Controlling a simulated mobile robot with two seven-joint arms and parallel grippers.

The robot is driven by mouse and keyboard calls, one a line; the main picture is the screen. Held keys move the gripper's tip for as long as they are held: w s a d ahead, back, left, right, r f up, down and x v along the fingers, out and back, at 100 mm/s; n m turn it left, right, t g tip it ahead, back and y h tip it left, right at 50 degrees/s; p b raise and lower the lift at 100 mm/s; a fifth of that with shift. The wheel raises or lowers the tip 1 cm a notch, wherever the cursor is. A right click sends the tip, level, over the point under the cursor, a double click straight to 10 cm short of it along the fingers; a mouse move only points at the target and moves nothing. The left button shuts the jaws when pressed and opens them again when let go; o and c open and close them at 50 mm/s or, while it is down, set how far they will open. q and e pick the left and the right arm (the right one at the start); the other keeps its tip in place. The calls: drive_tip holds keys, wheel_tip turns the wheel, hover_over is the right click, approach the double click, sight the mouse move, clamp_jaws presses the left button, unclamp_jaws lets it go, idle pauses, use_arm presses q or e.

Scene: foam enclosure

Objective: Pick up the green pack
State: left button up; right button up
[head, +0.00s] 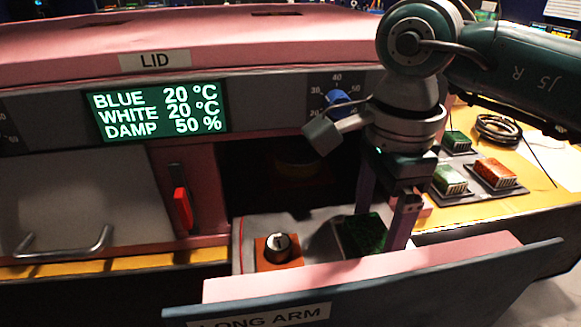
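A dark green pack (362,236) lies in the pulled-out drawer (375,285) labelled "LONG ARM". My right gripper (386,226) points down over the drawer from the right. Its two fingers are apart, one at the pack's far side and one at its near right side. The pack hides the far fingertip, and I cannot tell whether the fingers press on it. Other green packs, a lighter one (450,181) and a darker one (456,142), sit on the right-hand work surface. My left gripper is not in view.
A black knob on an orange base (278,248) stands in the drawer, left of the pack. A red-orange pack (497,173) is on the right. The enclosure front has a lit display (157,111), a blue dial (339,102) and a red lever (183,208).

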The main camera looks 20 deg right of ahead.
drive_tip(key=c, duration=0.8)
drive_tip(key=shift+c, duration=0.2)
drive_tip(key=shift+r, duration=0.15)
